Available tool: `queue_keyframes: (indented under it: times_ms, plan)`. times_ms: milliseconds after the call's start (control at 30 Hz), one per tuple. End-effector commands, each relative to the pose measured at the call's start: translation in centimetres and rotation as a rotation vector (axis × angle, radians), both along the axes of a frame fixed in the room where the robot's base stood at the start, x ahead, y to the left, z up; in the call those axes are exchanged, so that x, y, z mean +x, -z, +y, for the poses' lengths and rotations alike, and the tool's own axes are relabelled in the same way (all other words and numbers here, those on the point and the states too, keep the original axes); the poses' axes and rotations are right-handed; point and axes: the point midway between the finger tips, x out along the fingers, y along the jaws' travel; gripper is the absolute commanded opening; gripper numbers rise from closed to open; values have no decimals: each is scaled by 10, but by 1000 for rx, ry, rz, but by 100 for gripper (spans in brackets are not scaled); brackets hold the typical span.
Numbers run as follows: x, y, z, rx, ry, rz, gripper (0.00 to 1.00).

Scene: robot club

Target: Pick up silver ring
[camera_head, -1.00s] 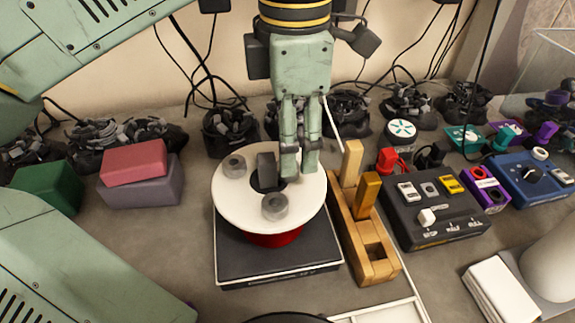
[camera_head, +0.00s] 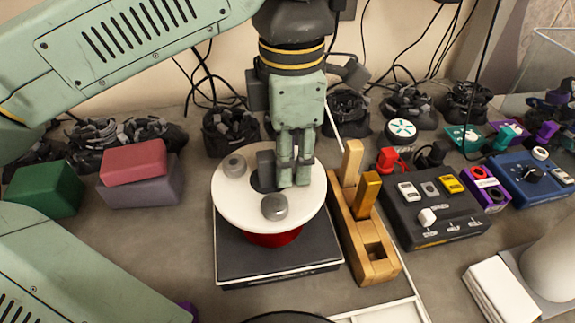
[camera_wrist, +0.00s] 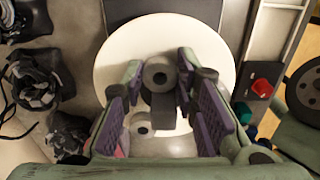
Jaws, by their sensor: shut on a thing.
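A silver ring (camera_head: 274,207) lies at the front of a white round plate (camera_head: 235,208). In the wrist view a silver ring (camera_wrist: 160,73) sits between my fingertips, one on each side of it. My gripper (camera_head: 294,182) is low over the plate and shut on this ring. A second ring (camera_head: 235,165) rests at the back left of the plate. A dark upright block (camera_head: 266,168) stands near the plate's middle, close beside my fingers. The wrist view also shows another ring (camera_wrist: 140,125) below the block, partly covered.
The plate stands on a red base (camera_head: 273,239) above a black flat platform (camera_head: 278,263). A wooden holder (camera_head: 372,240) is close on the right, beside a dark control box (camera_head: 435,212). Coloured blocks (camera_head: 135,165) lie left. Cable bundles (camera_head: 230,130) line the back.

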Motion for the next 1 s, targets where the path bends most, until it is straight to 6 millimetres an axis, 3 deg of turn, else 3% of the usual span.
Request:
queue_keyframes:
  times_ms: [300, 667, 967, 1000]
  plan:
    - [0, 0, 0, 0, 0, 0, 0]
    - [0, -3, 0, 0, 0, -1, 0]
    - [1, -39, 0, -2, -1, -2, 0]
    - [-10, -37, -1, -1, 1, -1, 0]
